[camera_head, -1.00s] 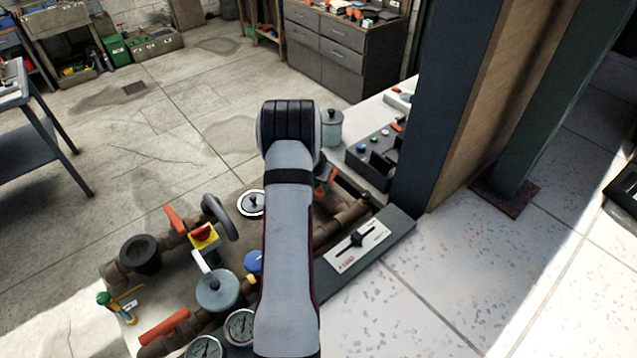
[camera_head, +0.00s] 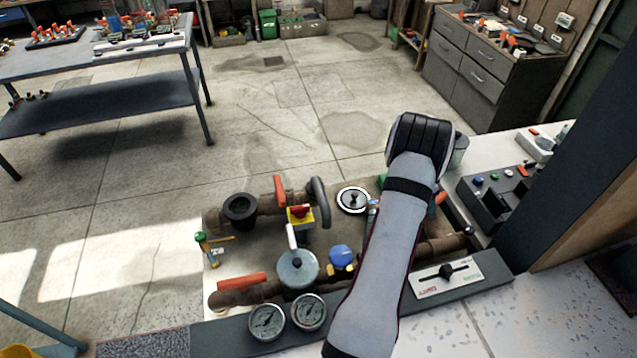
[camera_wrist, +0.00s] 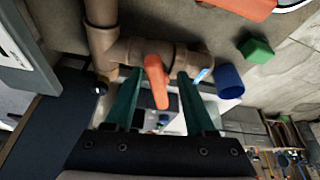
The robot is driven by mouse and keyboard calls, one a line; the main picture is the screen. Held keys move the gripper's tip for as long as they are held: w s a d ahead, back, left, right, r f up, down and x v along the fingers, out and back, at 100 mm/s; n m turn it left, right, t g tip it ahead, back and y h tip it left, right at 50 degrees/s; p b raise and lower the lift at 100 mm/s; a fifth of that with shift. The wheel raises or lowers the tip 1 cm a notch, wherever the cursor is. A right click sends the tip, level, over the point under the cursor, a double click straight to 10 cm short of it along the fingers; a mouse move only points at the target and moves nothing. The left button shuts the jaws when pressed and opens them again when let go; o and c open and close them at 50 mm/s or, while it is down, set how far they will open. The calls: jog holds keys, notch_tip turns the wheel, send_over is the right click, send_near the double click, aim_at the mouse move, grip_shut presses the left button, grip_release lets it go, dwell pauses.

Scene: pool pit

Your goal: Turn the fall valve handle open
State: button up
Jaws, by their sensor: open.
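In the wrist view an orange valve handle (camera_wrist: 155,80) sits on a brown pipe (camera_wrist: 105,42). My gripper (camera_wrist: 159,74) is open, its two teal fingers on either side of this handle in the picture. I cannot tell whether they touch it. In the head view my arm hides the gripper. An orange handle (camera_head: 440,199) shows at the arm's right edge. Other orange handles are on the pipes at the back (camera_head: 280,190) and at front left (camera_head: 242,282). No readable label tells me which is the fall valve.
Close by in the pit are two gauges (camera_head: 267,321), a lidded grey pot (camera_head: 298,269), a red button on a yellow box (camera_head: 300,216) and a blue knob (camera_head: 342,256). A dark pillar (camera_head: 560,200) stands at right. The floor beyond is open.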

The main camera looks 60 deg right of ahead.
jog(key=w+a+r+m, duration=0.1)
jog(key=w+a+r, duration=0.15)
jog(key=r, duration=0.55)
jog(key=w+a+r+m, duration=0.1)
jog(key=w+a+r, duration=0.1)
jog(key=w+r, duration=0.35)
jog(key=w+a+r+n, duration=0.2)
jog(key=w+a+n, duration=0.1)
jog(key=a, duration=0.5)
jog(key=w+a+r+n+t+y, duration=0.1)
jog(key=w+a+r+n, duration=0.2)
jog(key=w+a, duration=0.2)
jog(key=w+a+r+n+t, duration=0.1)
jog(key=w+a, duration=0.4)
jog(key=a, duration=0.5)
jog(key=shift+a+r+n+y, duration=0.3)
jog(key=shift+r+n, duration=0.6)
jog(key=shift+r, duration=0.05)
jog(key=shift+w, duration=0.1)
